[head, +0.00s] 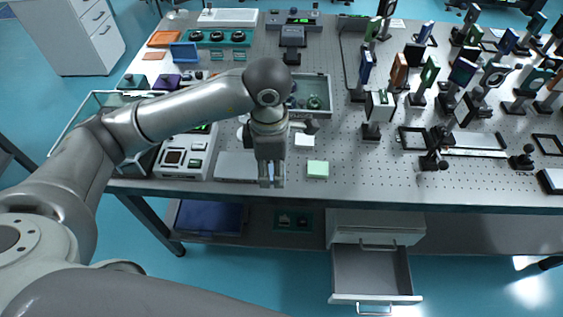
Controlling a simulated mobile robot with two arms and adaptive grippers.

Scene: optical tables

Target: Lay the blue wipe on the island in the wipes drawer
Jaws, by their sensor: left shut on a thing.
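My left gripper (270,184) points down over the front edge of the optical table, the island (390,190). It is shut on the blue wipe (270,171), of which only a small bluish sliver shows between the fingers. The wipes drawer (372,278) is pulled out of a white cabinet below the table's front edge, to the right of and lower than the gripper. Its grey inside looks empty. I cannot read a label on it. My right gripper is out of view.
A pale green pad (317,168) and a small white square (304,139) lie right of my left gripper. A white instrument (184,158) stands to its left. Many optics posts crowd the table's right half. The floor before the drawer is clear.

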